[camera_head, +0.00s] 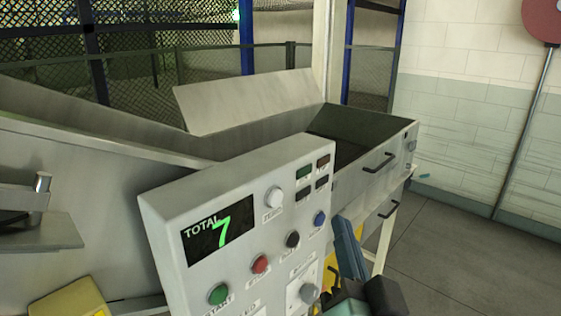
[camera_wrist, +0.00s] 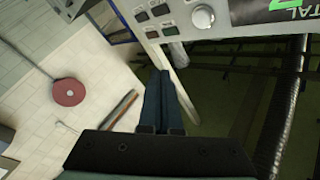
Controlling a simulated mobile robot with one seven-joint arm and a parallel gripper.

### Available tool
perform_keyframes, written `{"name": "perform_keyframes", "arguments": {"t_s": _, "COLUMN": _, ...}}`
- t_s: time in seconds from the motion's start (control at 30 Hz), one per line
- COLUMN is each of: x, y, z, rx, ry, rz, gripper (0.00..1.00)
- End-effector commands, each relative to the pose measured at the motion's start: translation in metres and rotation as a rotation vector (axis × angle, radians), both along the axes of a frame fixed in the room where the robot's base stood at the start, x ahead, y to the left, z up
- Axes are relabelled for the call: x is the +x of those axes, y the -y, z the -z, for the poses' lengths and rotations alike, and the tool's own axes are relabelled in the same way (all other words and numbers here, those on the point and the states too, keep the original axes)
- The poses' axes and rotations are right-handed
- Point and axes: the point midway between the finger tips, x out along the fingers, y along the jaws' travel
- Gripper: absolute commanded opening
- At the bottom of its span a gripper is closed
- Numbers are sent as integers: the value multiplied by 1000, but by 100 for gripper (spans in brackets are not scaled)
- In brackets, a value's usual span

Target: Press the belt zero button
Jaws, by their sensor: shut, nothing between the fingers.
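The grey control panel (camera_head: 165,214) faces me in the head view, its display (camera_head: 218,230) reading "TOTAL 7". The zero button (camera_head: 274,196) is a round white button with a "ZERO" label under it, right of the display. A round white button (camera_wrist: 203,17), apparently the same one, shows at the top of the wrist view beside the display. My gripper (camera_head: 343,222) is shut and empty at the panel's right edge, to the right of and lower than the zero button. In the wrist view its fingers (camera_wrist: 161,75) lie together, apart from the white button.
A blue button (camera_head: 319,219), a black button (camera_head: 292,239), a red button (camera_head: 260,263) and a green start button (camera_head: 218,293) share the panel. A metal trough with handles (camera_head: 378,162) stands behind it. Open floor (camera_head: 450,245) lies to the right.

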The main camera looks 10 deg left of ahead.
Motion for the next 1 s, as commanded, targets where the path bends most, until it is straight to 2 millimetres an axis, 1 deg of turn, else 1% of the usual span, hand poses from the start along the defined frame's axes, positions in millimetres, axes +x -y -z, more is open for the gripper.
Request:
{"name": "perform_keyframes", "arguments": {"t_s": 0.1, "x": 0, "y": 3, "z": 8, "rx": 43, "ry": -39, "rz": -15, "gripper": 0}}
{"name": "perform_keyframes", "arguments": {"t_s": 0.2, "x": 0, "y": 3, "z": 11, "rx": 51, "ry": -42, "rz": -18, "gripper": 0}}
{"name": "perform_keyframes", "arguments": {"t_s": 0.47, "x": 0, "y": 2, "z": 11, "rx": 48, "ry": -41, "rz": -18, "gripper": 0}}
{"name": "perform_keyframes", "arguments": {"t_s": 0.57, "x": 2, "y": -1, "z": 10, "rx": 49, "ry": -41, "rz": -19, "gripper": 0}}
{"name": "perform_keyframes", "arguments": {"t_s": 0.67, "x": 8, "y": -8, "z": 9, "rx": 49, "ry": -42, "rz": -19, "gripper": 0}}
{"name": "perform_keyframes", "arguments": {"t_s": 1.0, "x": 35, "y": -48, "z": 7, "rx": 47, "ry": -42, "rz": -21, "gripper": 0}}
